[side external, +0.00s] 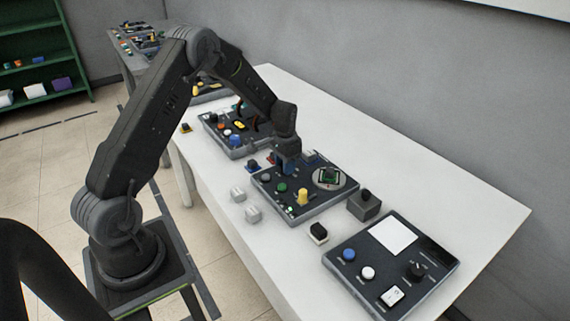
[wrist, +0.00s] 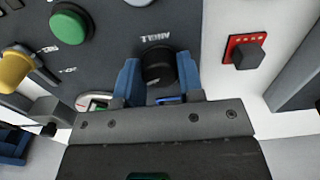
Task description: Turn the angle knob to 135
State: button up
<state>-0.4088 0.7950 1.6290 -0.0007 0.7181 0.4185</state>
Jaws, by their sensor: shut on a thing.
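The black angle knob (wrist: 159,66) stands on the dark panel in the wrist view, with upside-down white lettering just beyond it. My gripper (wrist: 159,72) is shut on the knob, one blue finger on each side. In the side external view my gripper (side external: 286,165) reaches down to the back left part of the middle panel (side external: 318,211) and hides the knob there. I cannot read the knob's angle; no pointer or scale value is clear.
Beside the knob are a green button (wrist: 69,25) and a yellow knob (wrist: 15,70). A red board with a black block (wrist: 247,52) lies to the right. A round plate with a green board (side external: 329,177) sits on the same panel. Another panel (side external: 391,264) stands at the front right.

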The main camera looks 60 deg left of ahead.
dwell(0.3)
jog(key=o, duration=0.9)
jog(key=shift+r, duration=0.1)
notch_tip(320, 180, up, 14)
jog(key=shift+f, duration=0.15)
jog(key=s+d+r+t, duration=0.2)
jog(key=s+d+r, duration=0.3)
jog(key=d+r, duration=0.25)
jog(key=s+d+r+t, duration=0.1)
jog(key=s+d, duration=0.3)
jog(key=s, duration=0.3)
jog(key=s+d+r+t, duration=0.1)
jog(key=s+d+r, duration=0.1)
jog(key=s+d, duration=0.2)
jog(key=s+d+r+t, duration=0.1)
jog(key=s+d, duration=0.3)
jog(key=s, duration=0.5)
jog(key=shift+s+r+t, duration=0.3)
jog(key=shift+s+r, duration=0.05)
jog(key=shift+r, duration=0.1)
